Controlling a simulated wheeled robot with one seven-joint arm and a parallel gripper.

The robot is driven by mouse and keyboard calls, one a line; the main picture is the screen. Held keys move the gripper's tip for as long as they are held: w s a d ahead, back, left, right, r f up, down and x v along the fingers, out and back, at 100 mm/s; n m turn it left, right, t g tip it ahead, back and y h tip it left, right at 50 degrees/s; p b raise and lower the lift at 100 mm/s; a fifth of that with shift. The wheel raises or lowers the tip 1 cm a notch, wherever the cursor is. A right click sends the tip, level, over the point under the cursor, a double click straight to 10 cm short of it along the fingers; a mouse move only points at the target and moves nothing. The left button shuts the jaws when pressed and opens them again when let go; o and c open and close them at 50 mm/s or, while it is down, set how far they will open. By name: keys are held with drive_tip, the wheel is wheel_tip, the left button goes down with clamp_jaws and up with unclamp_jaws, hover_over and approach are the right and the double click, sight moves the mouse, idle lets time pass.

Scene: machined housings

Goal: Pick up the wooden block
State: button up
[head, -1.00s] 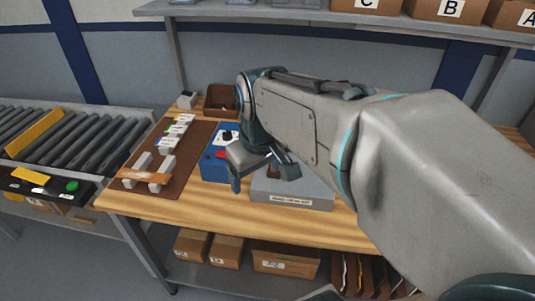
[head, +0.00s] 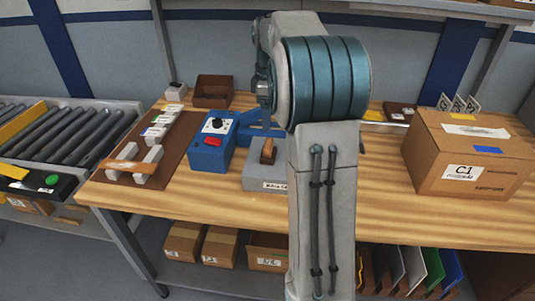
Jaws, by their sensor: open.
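A small brown wooden block (head: 268,152) stands upright in or on a grey labelled housing (head: 262,184) on the workbench, left of my arm. I cannot tell how deep it sits. A longer wooden piece (head: 121,166) lies across two light grey supports on the brown mat at the left. My gripper (head: 269,128) is open, above and close to the upright block. Its arm hides most of it, and I cannot tell whether it touches the block.
A blue box (head: 212,143) with a red button stands left of the housing. A brown bin (head: 213,91) is behind it. A carton marked C1 (head: 466,155) stands at the right. A roller conveyor (head: 68,134) is at the far left. Bare bench lies along the front.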

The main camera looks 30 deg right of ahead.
sight(268, 143)
drive_tip(key=f, duration=1.1)
drive_tip(key=shift+w, duration=0.2)
drive_tip(key=shift+c, duration=0.3)
drive_tip(key=shift+r, duration=0.1)
drive_tip(key=c, duration=1.1)
